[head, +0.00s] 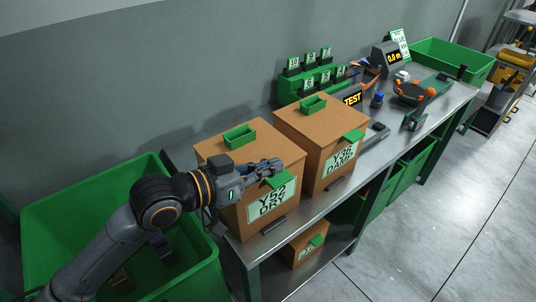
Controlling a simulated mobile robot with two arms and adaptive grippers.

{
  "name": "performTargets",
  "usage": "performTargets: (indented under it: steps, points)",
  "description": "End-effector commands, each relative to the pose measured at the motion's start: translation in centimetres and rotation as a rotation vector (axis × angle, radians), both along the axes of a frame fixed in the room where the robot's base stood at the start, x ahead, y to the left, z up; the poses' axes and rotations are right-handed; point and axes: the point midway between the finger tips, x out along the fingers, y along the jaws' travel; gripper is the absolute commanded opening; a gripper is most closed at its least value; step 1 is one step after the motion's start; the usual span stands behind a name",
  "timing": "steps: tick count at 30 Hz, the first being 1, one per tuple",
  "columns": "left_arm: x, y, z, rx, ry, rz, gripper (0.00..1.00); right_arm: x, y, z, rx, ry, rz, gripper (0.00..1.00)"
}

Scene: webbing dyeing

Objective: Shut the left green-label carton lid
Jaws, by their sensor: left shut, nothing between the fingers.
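The left carton (232,210) is brown with a green-edged label (271,203) reading "Y52 DRY". Its lid (215,147) lies about flat across the top, with a green handle (240,137) on it. Whether a small gap is left under the lid, I cannot tell. A green tab (278,180) hangs at the front edge above the label. My left gripper (277,165) is shut and empty, at the front right part of the lid, just above the tab. I cannot tell whether it touches the lid. It hides part of the lid's front edge. My right gripper is out of view.
A second carton (312,158), "Y36 DAMP", stands close on the right, its lid flat. Both stand on a metal bench (345,195). A green bin (50,222) is below my left arm. A small carton (300,243) sits on the lower shelf. Instruments fill the far bench.

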Motion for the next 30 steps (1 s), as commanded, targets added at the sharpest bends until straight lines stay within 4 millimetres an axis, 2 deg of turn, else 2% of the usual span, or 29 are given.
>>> performTargets:
  steps: [1,3,9,30]
  points:
    - [0.0,0.0,-1.0,0.016,-0.02,0.0,0.0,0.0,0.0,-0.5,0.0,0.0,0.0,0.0]
    - [0.1,0.1,-1.6,0.036,-0.05,0.001,0.0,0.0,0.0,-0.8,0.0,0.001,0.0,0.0]
    - [0.3,0.2,-2.9,0.073,-0.105,0.0,0.0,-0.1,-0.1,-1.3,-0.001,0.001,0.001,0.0]
    - [0.4,0.3,-3.4,0.091,-0.123,0.001,0.0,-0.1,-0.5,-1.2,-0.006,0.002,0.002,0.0]
